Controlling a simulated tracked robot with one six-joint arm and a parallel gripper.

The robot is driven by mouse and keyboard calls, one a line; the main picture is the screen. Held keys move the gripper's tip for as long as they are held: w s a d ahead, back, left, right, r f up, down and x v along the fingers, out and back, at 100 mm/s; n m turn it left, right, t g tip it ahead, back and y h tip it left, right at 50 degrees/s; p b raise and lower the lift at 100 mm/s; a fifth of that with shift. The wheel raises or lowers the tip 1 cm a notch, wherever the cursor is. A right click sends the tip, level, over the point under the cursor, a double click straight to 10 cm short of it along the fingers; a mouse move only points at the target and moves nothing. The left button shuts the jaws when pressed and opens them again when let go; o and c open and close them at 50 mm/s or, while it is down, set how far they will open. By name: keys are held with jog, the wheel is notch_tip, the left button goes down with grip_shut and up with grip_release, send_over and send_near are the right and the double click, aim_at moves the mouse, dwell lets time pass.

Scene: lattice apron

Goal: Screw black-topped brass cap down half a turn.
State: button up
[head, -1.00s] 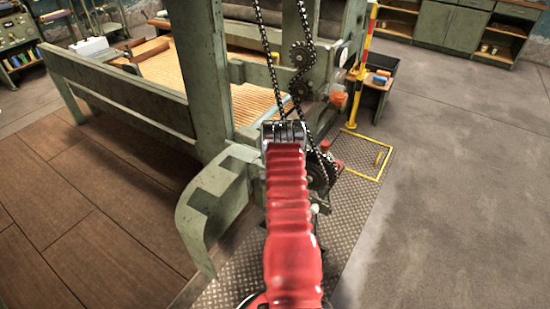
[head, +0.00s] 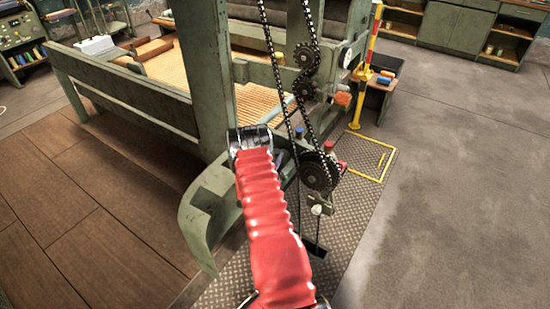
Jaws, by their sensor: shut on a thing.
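My arm in its red ribbed sleeve reaches up the middle of the head view and leans a little to the left. At its far end is the dark metal block of my gripper (head: 250,138), in front of the green machine frame. The fingertips are hidden by the block and the sleeve. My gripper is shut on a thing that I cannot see. I cannot make out a black-topped brass cap anywhere. A red-topped fitting (head: 328,147) and a small blue-topped fitting (head: 298,132) show to the right of my gripper.
A chain runs over small sprockets (head: 304,55) down to a large sprocket (head: 319,171), right of my arm. A green post (head: 205,80) and a curved green panel (head: 207,215) stand close on the left. Clear concrete floor (head: 460,190) lies at the right.

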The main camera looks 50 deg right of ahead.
jog(key=shift+a+f, duration=0.1)
jog(key=shift+f, duration=0.05)
jog(key=o, duration=0.8)
jog(key=shift+c, duration=0.2)
jog(key=v, duration=1.3)
jog(key=shift+s+a, duration=0.15)
jog(key=shift+a, duration=0.2)
